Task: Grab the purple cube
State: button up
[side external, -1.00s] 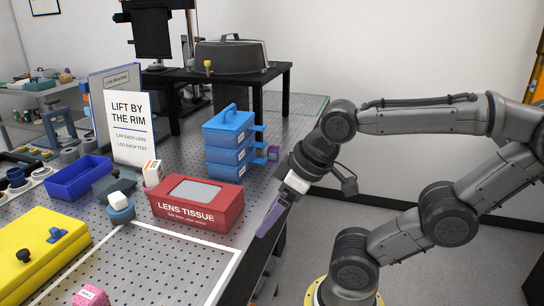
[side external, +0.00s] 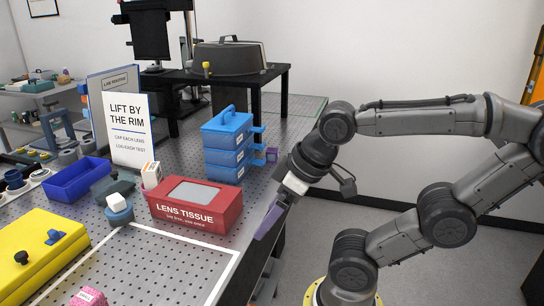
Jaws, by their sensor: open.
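My gripper (side external: 267,225) points down and to the left at the table's right edge, nearer the camera than the cube. Its long purple-grey fingers are open, with nothing visible between them. The fingers overlap each other in this side view, so the gap is hidden. The gripper is apart from the cube.
A red lens tissue box (side external: 196,220) stands left of my gripper. A standing sign (side external: 128,130), a blue tray (side external: 78,180) and a yellow case (side external: 35,245) are further left. A black raised stand (side external: 285,95) is behind.

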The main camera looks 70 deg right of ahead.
jog(key=w+d+r+m+h, duration=0.1)
jog(key=w+d+r+m, duration=0.25)
jog(key=w+r, duration=0.5)
jog(key=w+d+r+m+g+h, duration=0.1)
jog(key=w+d+r, duration=0.15)
jog(key=d, duration=0.25)
jog(key=w+d+r+m+g, duration=0.1)
jog(key=w+d+r+m, duration=0.1)
jog(key=w+d, duration=0.15)
jog(key=m+g+h, duration=0.1)
jog(key=m+g, duration=0.2)
jog(key=m, duration=0.6)
send_over(272, 150)
jog(key=a, duration=0.4)
notch_tip(272, 150, down, 14)
jog(key=x, duration=1.3)
jog(key=shift+s+d+f, duration=0.25)
jog(key=shift+s+d, duration=0.05)
jog(key=shift+s, duration=0.1)
grip_shut()
